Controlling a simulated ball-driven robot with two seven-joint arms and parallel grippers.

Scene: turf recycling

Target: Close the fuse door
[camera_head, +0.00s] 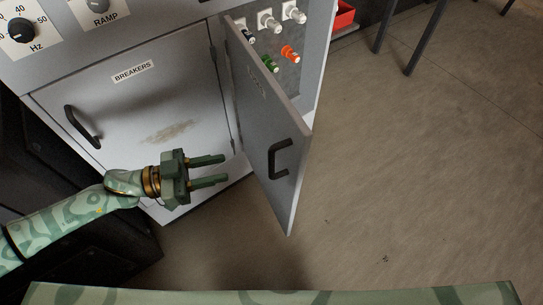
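The fuse door (262,125) is a grey panel on the right part of the cabinet. It stands ajar, hinged at its left edge, with a dark handle (280,158) near its free edge. Inside the opening, several fuses show, among them a green one (270,64) and an orange one (290,53). My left gripper (226,170) is open and empty, with its two green fingers pointing right, left of the fuse door and in front of the breakers door. It appears apart from the fuse door. My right gripper is out of view.
The breakers door (130,105) is shut, with a dark handle (83,127) at its left. Knobs (22,31) sit on the panel above. A red bin (343,15) stands at the back right. The floor (420,170) right of the fuse door is clear.

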